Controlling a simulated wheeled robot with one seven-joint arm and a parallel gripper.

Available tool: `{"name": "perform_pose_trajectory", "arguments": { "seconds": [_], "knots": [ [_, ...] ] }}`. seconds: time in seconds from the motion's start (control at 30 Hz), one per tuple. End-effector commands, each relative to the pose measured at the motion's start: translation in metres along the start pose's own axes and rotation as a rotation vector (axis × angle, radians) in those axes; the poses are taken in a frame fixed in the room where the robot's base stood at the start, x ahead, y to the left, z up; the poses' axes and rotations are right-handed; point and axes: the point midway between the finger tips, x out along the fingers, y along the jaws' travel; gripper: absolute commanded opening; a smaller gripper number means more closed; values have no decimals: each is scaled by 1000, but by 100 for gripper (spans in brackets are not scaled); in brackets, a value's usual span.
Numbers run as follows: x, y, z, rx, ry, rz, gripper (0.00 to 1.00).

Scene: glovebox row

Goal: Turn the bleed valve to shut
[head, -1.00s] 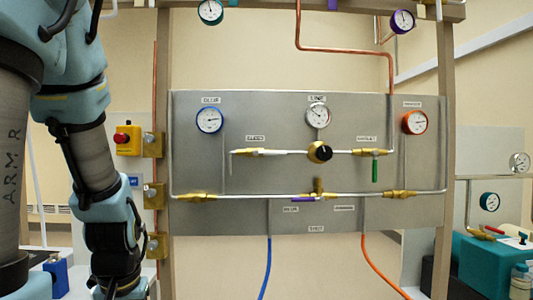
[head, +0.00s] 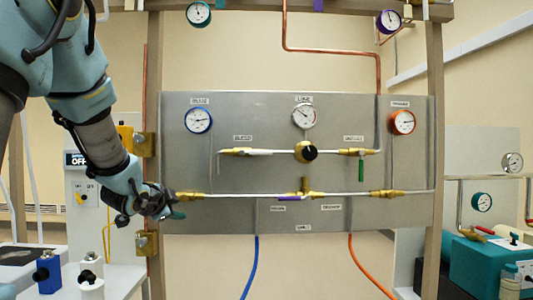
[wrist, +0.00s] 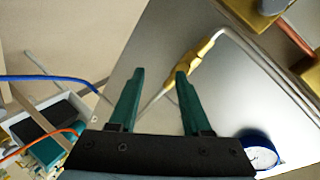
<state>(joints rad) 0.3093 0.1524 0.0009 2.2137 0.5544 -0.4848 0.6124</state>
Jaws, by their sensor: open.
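A valve with a white lever (head: 258,152) sits at the left end of the upper pipe, and its lever looks in line with the pipe. The small label above it looks like "BLEED" but is blurred. A valve with a green lever (head: 361,170) hanging down is on the right of that pipe. A purple lever (head: 289,198) lies along the lower pipe. My gripper (head: 177,207) is at the panel's lower left, below and left of the white lever. In the wrist view my gripper (wrist: 160,72) is open and empty, with a brass fitting (wrist: 188,64) beyond its fingertips.
A brass regulator with a black knob (head: 308,153) sits mid-panel. A blue-rimmed gauge (head: 198,120) is at upper left; it shows in the wrist view (wrist: 261,152). Brass blocks (head: 146,145) line the left post. Blue (head: 250,268) and orange (head: 370,265) hoses hang below.

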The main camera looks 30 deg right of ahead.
Motion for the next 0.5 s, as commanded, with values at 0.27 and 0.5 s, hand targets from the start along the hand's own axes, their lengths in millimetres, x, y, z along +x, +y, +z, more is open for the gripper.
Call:
{"name": "perform_pose_trajectory", "arguments": {
  "seconds": [0.27, 0.5],
  "knots": [
    [2, -31, -185, 598, 609, -258, 48],
    [-11, -30, -230, 731, 767, -346, 48]
  ]
}}
